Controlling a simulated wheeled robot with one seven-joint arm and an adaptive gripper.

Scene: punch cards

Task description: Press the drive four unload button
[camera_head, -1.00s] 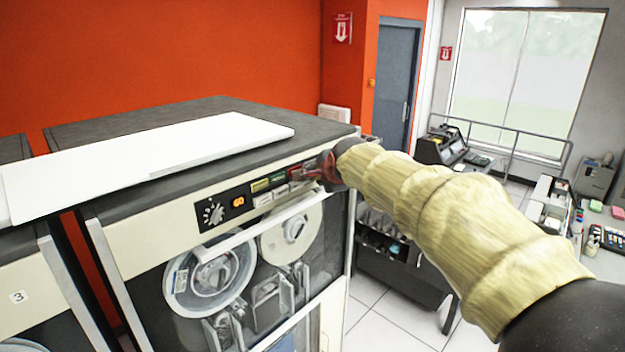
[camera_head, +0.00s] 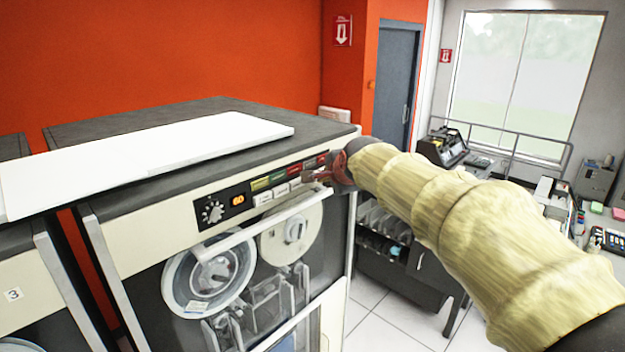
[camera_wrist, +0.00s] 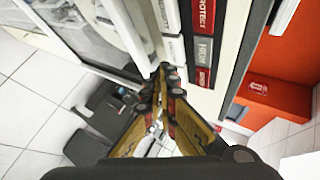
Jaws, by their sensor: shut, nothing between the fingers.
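The tape drive (camera_head: 160,225) right of the cabinet marked 3 has a black control strip with a dial, a lit orange indicator (camera_head: 238,200) and two button rows. The upper row is coloured; the lower row has white buttons (camera_head: 263,199), whose labels are too small to read. My gripper (camera_head: 309,177) is shut and empty, its tips at the right end of the lower row. In the wrist view my gripper (camera_wrist: 170,73) points at the panel just below a white button (camera_wrist: 174,48), beside red and grey buttons (camera_wrist: 203,50). Contact cannot be told; the fingers hide what lies behind them.
A white board (camera_head: 150,160) lies across the drive tops. The drive's glass door shows tape reels (camera_head: 210,275) below the buttons. A dark cart (camera_head: 385,262) stands right of the drive. Tiled floor (camera_head: 375,325) is open at the lower middle.

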